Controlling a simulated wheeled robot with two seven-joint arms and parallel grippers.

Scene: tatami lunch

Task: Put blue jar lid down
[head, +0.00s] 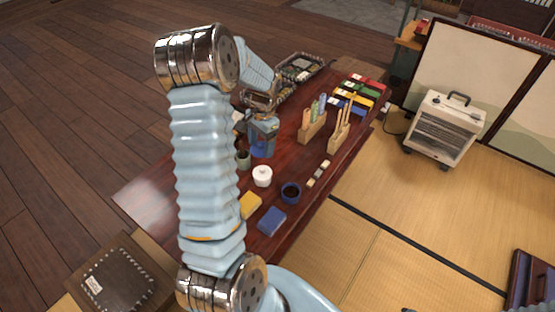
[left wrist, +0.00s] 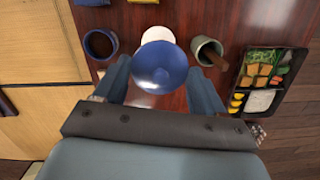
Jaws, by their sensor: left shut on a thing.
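My left gripper (head: 262,138) is shut on the blue jar lid (left wrist: 161,68). In the left wrist view the lid is a round blue disc between the two fingers (left wrist: 160,88). In the head view the lid (head: 262,151) shows under the gripper, over the table; its exact height is hard to tell. A dark blue open jar (head: 291,193) stands on the table, nearer the front; it also shows in the left wrist view (left wrist: 100,44). A white lidded jar (head: 262,177) stands close to the held lid, which partly covers it in the wrist view. My right gripper is not in view.
A cup with a stick (left wrist: 207,50) and a food tray (left wrist: 270,86) lie right of the lid. A yellow cloth (head: 250,205), a blue cloth (head: 271,221) and wooden holders (head: 312,128) share the dark red table (head: 150,195). A heater (head: 443,127) stands on the tatami.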

